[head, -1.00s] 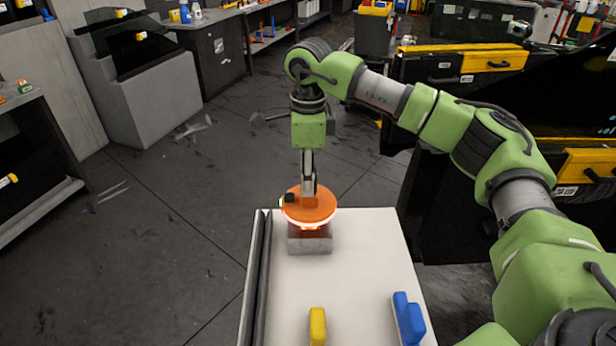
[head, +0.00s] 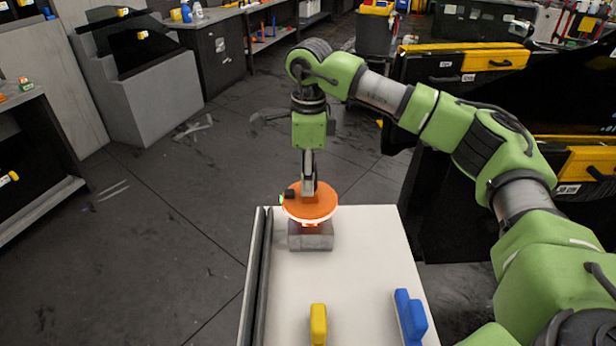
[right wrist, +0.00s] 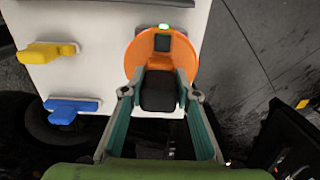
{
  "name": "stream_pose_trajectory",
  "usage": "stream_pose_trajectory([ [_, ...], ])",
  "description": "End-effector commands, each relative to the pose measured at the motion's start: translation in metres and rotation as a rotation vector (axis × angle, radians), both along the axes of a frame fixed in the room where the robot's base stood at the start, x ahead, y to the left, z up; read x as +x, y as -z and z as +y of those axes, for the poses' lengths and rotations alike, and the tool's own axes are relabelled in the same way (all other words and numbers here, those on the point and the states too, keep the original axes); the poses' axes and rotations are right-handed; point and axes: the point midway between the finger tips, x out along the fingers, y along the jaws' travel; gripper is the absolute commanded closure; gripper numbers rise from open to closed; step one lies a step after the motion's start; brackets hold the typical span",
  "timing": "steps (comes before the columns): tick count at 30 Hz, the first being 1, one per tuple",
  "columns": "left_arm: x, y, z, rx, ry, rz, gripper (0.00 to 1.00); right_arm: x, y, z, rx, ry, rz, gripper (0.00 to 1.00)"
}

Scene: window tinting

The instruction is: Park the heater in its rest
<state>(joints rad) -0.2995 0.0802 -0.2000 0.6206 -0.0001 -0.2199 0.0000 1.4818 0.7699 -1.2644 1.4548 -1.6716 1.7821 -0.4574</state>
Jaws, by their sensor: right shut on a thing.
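The heater (head: 309,202) is an orange disc with a glowing rim underneath and a small black part on its side. Its rest (head: 311,236) is a grey block at the far end of the white table top. The heater is directly above the rest; whether it touches the block I cannot tell. My right gripper (head: 309,185) points down and is shut on the heater's handle. In the right wrist view the fingers (right wrist: 160,90) flank the dark and orange handle, with the orange disc (right wrist: 143,52) beyond it. My left gripper is not in view.
A yellow tool (head: 318,324) and a blue tool (head: 410,317) lie on the near part of the white table (head: 365,265). A dark roll (head: 258,280) lies along its left edge. A dark cabinet with yellow parts (head: 493,62) stands at right.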

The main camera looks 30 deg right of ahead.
Motion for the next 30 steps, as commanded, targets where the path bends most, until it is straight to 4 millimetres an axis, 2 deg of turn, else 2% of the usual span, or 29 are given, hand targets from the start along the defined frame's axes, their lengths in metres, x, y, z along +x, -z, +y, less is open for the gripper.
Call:
stream_pose_trajectory([
  [1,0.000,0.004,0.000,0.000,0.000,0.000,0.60,-0.007,0.020,0.001,-0.003,-0.005,0.037,1.00],
  [10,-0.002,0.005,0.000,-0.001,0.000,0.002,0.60,-0.007,0.023,0.001,-0.004,-0.004,0.037,1.00],
  [14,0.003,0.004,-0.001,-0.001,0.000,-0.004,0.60,-0.007,0.023,0.000,-0.006,-0.003,0.035,1.00],
  [15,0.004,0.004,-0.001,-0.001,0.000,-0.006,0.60,-0.007,0.023,0.000,-0.006,-0.002,0.035,0.66],
  [17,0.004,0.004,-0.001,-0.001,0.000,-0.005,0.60,-0.007,0.022,0.000,-0.007,-0.002,0.034,0.52],
  [26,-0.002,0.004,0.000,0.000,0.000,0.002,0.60,-0.006,0.021,-0.001,-0.008,-0.001,0.033,0.52],
  [30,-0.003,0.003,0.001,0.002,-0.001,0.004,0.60,-0.005,0.012,-0.001,-0.006,-0.001,0.029,0.52],
])
